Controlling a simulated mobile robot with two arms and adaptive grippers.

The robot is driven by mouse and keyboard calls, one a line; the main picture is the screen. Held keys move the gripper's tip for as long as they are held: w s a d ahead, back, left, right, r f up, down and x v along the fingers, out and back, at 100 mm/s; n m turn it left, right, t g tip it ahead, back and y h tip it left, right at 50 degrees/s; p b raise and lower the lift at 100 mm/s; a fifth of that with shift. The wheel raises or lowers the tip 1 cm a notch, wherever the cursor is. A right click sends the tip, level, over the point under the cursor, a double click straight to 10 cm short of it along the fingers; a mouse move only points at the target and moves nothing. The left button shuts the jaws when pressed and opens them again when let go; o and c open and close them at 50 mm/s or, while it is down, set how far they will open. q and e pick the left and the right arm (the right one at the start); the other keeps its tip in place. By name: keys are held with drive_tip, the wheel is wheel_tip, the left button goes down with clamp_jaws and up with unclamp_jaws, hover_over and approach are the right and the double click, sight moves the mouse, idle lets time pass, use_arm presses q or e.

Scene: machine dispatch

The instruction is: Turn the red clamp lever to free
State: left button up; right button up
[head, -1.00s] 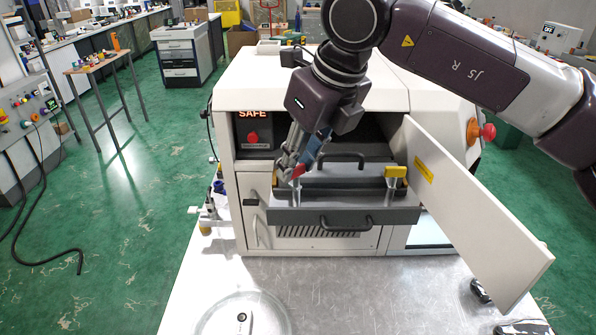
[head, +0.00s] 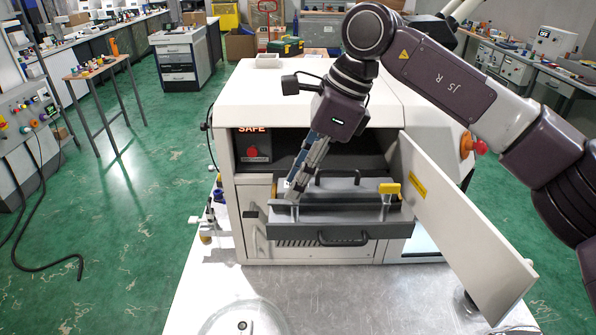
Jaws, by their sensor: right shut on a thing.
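The machine's drawer (head: 342,238) stands out of its open front, with a fixture that has a dark handle on top. A yellow clamp part (head: 389,188) shows at the fixture's right end, and a little yellow (head: 275,190) shows at its left end. My right gripper (head: 293,192) reaches down at a slant to the fixture's left end and is shut there. The red clamp lever is hidden at its fingertips, so its angle cannot be told. My left gripper is not in view.
The machine's white door (head: 465,225) hangs open on the right, close to my right arm. A panel with a lit SAFE sign (head: 252,130) and a red button (head: 252,152) is left of the opening. A round clear dish (head: 243,318) lies on the bench in front.

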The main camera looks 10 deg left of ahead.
drive_tip(key=shift+n, duration=0.3)
idle(0.4)
drive_tip(key=o, duration=1.2)
drive_tip(key=shift+c, duration=0.2)
drive_tip(key=shift+r, duration=0.1)
drive_tip(key=v, duration=1.1)
drive_tip(key=shift+w+d+r, duration=0.2)
drive_tip(key=shift+r, duration=0.15)
